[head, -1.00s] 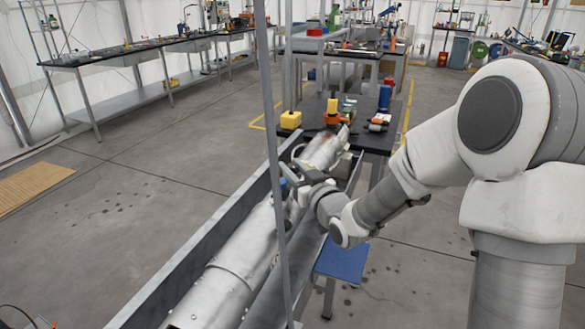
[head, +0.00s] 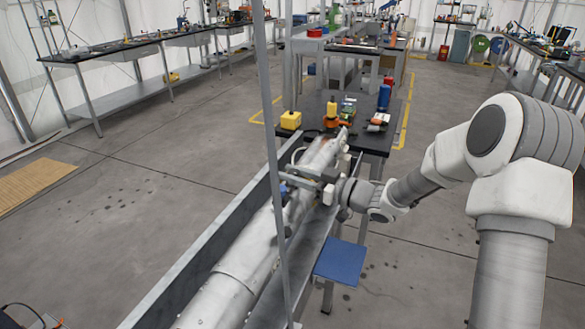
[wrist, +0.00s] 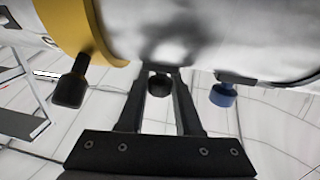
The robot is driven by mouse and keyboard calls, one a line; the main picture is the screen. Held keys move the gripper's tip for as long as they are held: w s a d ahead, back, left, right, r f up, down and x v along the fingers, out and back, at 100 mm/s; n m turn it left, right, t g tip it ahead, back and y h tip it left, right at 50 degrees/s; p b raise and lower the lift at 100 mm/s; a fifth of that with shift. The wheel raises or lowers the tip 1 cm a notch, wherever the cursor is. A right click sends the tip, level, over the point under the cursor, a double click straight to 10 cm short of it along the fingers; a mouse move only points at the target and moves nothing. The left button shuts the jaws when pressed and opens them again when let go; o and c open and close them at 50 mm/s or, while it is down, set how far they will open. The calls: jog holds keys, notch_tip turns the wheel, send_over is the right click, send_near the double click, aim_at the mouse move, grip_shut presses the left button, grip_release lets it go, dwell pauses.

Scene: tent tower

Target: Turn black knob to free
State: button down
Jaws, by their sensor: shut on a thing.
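A long silver-white cylinder (head: 230,275) lies in a grey metal trough; its underside fills the top of the wrist view (wrist: 215,35). My gripper (wrist: 159,82) reaches it from the side, and in the head view my gripper (head: 302,182) is small and its fingers are hard to make out. In the wrist view the fingers stand on either side of a small round black knob (wrist: 159,87) under the cylinder, shut on it. A second, longer black knob (wrist: 70,90) hangs from a yellow band (wrist: 75,28) to the left. A blue knob (wrist: 223,95) is to the right.
The trough wall (head: 205,245) runs along the cylinder. A thin grey post (head: 271,130) stands in front. A blue stool (head: 341,262) is below my forearm. A dark table (head: 375,140) with a yellow box (head: 290,120) stands beyond. Open floor lies left.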

jog(key=shift+r+n+g+y+p, duration=0.1)
jog(key=shift+n+g+y+p, duration=0.3)
jog(key=shift+g, duration=0.3)
jog(key=c, duration=0.9)
grip_release()
jog(key=shift+a, duration=0.1)
jog(key=v, duration=1.7)
jog(key=shift+s+d+p, duration=0.1)
jog(key=shift+d+p, duration=0.1)
jog(key=shift+p, duration=0.1)
jog(key=shift+o, duration=0.3)
